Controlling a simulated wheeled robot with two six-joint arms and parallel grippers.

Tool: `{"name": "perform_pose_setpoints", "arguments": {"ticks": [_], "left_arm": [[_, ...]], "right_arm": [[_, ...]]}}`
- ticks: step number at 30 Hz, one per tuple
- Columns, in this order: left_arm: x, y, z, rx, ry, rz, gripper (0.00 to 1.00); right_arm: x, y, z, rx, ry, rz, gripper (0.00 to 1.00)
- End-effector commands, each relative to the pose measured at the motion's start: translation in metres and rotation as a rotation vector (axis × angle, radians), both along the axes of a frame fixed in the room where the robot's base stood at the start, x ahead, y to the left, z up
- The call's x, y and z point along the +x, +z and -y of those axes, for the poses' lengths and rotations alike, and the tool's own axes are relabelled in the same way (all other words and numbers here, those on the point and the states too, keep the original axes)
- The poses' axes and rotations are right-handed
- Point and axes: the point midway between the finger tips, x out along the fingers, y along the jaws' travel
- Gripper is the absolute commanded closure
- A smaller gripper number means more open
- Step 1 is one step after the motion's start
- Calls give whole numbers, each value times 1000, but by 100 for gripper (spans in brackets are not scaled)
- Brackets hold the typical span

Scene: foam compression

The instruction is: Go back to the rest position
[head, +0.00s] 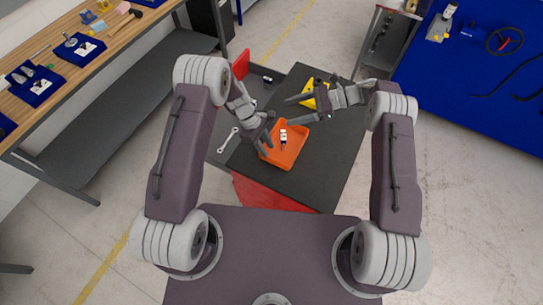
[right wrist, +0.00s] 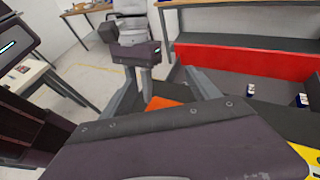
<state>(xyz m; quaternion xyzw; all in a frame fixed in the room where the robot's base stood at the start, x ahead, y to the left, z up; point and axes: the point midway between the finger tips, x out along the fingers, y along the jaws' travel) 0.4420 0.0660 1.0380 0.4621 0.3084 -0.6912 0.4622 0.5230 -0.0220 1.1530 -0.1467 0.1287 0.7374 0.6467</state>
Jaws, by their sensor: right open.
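My left gripper (head: 264,134) is at the left edge of an orange tray (head: 297,150), its fingers pointing down. Whether its jaws are apart is unclear. My right gripper (head: 288,111) is open and empty, above the dark worktop and beyond the tray, its fingers pointing left. In the right wrist view its two fingers (right wrist: 163,90) stand apart, with a bit of orange (right wrist: 160,103) showing between them. A small white and dark item (head: 283,137) lies in the tray.
The tray is on a black-topped red cabinet (head: 325,165). A yellow piece (head: 310,99) lies near my right gripper. A wrench (head: 228,140) lies left of the tray, and a red panel (head: 241,64) stands behind. A wooden bench (head: 60,58) is at left, a blue table (head: 480,90) at right.

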Motion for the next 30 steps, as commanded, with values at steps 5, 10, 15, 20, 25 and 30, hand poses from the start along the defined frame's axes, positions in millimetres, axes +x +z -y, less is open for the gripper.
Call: {"name": "perform_pose_setpoints", "arguments": {"ticks": [5, 10, 15, 20, 25, 30], "left_arm": [[5, 28, -11, -1, 2, 1, 71], [5, 36, -14, 0, 0, 0, 71], [5, 36, -14, 0, 0, -1, 71], [5, 29, -14, 0, 0, 0, 71], [33, 40, -15, -5, 4, 119, 71], [13, 56, -30, 40, -50, 213, 71]], "right_arm": [[0, 0, 0, 0, 0, 0, 29], [0, 0, 0, 0, 0, 0, 29], [0, 0, 0, 0, 0, 0, 29], [0, -7, -1, 0, 3, 0, 29], [18, 33, -13, -18, 35, 156, 29], [-27, 49, -14, -169, 117, 235, 29]]}}
